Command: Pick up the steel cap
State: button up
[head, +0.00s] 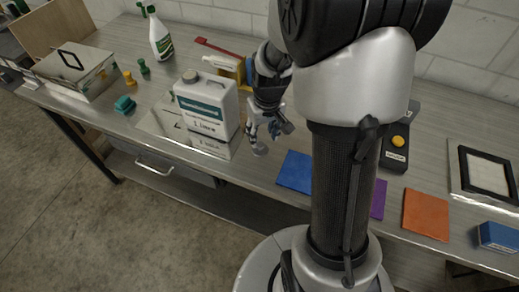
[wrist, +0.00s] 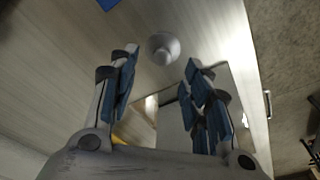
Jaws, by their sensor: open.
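The steel cap (wrist: 163,48) is a round, grey, shiny piece on the metal bench top. In the wrist view it lies just beyond my fingertips, roughly midway between them. In the head view the cap (head: 259,149) shows small beneath my gripper (head: 264,132), right of the white jug. My gripper (wrist: 160,62) is open and empty, with blue-padded fingers on either side of the gap. I cannot tell how high the fingertips are above the bench. My arm hides part of the bench in the head view.
A white jug (head: 207,103) stands on a shiny plate close left of my gripper. A yellow container (head: 227,65) is behind it. A blue mat (head: 294,172) lies to the right, with an orange mat (head: 426,214) farther right. The bench's front edge is near.

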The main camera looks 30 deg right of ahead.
aim_at(260, 144)
jog(key=f, duration=0.1)
jog(key=f+b, duration=0.1)
jog(key=f, duration=0.1)
jog(key=f+b, duration=0.1)
jog(key=f, duration=0.1)
jog(key=shift+w+a+f, duration=0.15)
jog(key=shift+w+f, duration=0.05)
jog(key=shift+w, duration=0.15)
jog(key=shift+w+f+b, duration=0.15)
jog(key=shift+f+b, duration=0.15)
jog(key=shift+r, duration=0.1)
jog(key=shift+c, duration=0.3)
jog(key=c, duration=0.9)
